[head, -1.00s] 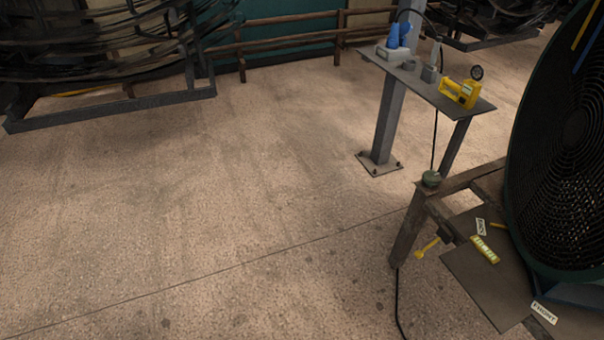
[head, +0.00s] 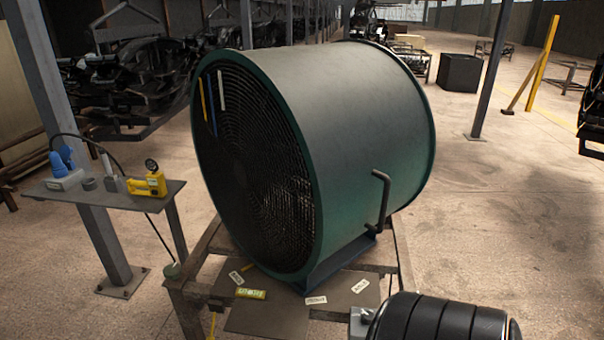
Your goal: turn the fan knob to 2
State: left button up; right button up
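The fan (head: 345,130) is a large green drum with a dark round grille on its left face, standing on a low frame in the middle of the head view. A small rounded grey-green piece (head: 172,270) with a cable sits at the frame's left corner. I cannot tell whether it is the fan knob, and no dial numbers are readable. Neither of my grippers is in view.
A side table (head: 110,198) on the left holds a blue item (head: 62,162) and a yellow device (head: 150,186). A grey post (head: 85,190) stands there. Paper tags lie on the plate (head: 262,318) below the fan. A black ribbed cylinder (head: 440,318) fills the bottom right.

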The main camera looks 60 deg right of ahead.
aim_at(368, 316)
jog(key=z, duration=1.8)
